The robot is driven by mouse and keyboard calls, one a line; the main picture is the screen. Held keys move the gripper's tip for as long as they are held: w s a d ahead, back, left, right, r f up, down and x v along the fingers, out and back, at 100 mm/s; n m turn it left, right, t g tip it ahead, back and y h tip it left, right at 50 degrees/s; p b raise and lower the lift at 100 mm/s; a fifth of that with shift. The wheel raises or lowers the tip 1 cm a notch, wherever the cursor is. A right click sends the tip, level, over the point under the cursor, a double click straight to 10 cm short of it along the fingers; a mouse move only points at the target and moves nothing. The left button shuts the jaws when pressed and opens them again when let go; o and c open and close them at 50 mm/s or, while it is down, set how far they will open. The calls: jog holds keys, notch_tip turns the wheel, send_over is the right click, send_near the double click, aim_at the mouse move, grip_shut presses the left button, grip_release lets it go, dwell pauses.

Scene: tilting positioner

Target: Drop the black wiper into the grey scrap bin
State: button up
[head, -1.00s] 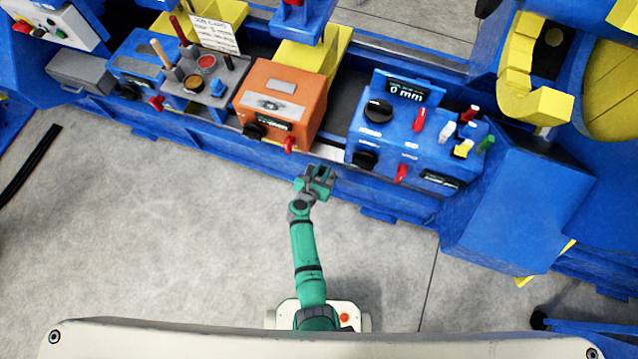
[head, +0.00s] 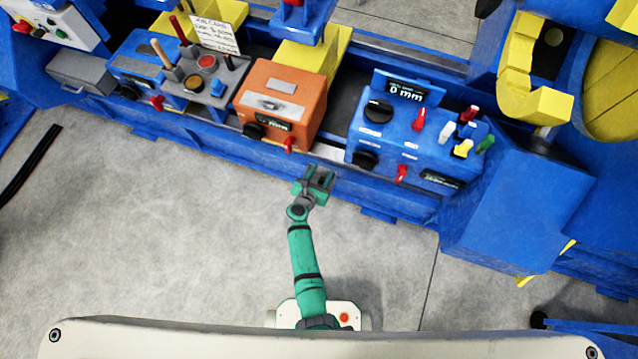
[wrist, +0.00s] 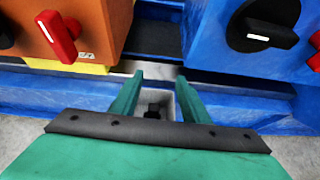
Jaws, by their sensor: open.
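My gripper (head: 321,174) is open, with its two green fingers apart, in front of the blue bench edge in the head view. In the wrist view my gripper (wrist: 159,77) has nothing clasped between its fingers. A small grey bin (wrist: 164,93) shows below and between the fingers, partly hidden by them and the palm. A dark piece that looks like the black wiper (wrist: 153,110) lies inside it, apart from the fingers. In the head view my gripper largely hides that spot.
An orange box (head: 280,100) with a red lever stands left of my gripper. A blue control box (head: 415,140) with knobs and coloured levers stands to the right. A grey tray with tools (head: 205,85) is further left. The floor in front is clear.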

jog(key=v, duration=0.8)
jog(key=shift+s, duration=0.3)
jog(key=shift+r, duration=0.15)
